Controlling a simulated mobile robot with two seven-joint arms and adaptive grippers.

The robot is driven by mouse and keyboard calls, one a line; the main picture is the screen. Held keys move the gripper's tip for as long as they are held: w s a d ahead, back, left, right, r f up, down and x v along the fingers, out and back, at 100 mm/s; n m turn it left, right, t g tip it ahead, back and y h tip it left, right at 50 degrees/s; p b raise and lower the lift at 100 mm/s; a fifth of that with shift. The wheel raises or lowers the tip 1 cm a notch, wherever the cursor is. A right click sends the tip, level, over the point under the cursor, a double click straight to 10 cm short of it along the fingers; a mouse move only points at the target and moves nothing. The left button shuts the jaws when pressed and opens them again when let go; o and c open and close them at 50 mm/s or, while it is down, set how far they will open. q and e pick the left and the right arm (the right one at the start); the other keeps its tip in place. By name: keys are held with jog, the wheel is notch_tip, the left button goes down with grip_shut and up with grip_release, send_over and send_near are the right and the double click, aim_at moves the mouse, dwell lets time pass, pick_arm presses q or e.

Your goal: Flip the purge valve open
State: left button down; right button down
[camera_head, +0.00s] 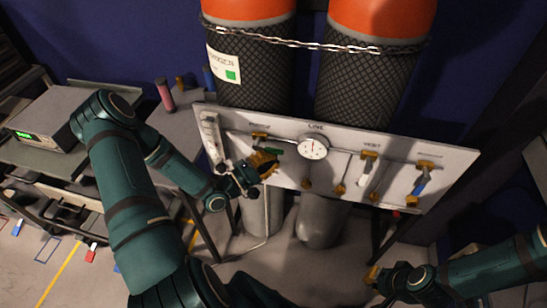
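A pale upright valve panel (335,172) carries a row of valves and a round gauge (313,147) marked LINE. The small labels above the valves are too blurred to tell which is the purge valve. A green-handled valve (273,151) is on the left, a white-handled valve (367,167) right of the gauge, and a blue-handled valve (421,184) at the far right. My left gripper (263,163) is at the green handle, partly covering that valve; contact is unclear. My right gripper (372,274) is low, below the panel and away from the valves. Both grippers' finger gaps are unclear.
Two dark-netted gas cylinders (254,72) with orange tops stand behind the panel, with a chain (320,46) across them. A flow tube (212,138) is on the panel's left end. A bench with an instrument (58,118) is at left.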

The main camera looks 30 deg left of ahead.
pick_arm(q)
jog(key=shift+d+r+n+t, duration=0.15)
jog(key=shift+r+n+t, duration=0.25)
jog(key=shift+n, duration=0.1)
pick_arm(e)
jog(key=shift+w+f, duration=0.15)
jog(key=shift+w, duration=0.05)
pick_arm(q)
jog(key=shift+w+r, duration=0.1)
jog(key=shift+d, duration=0.1)
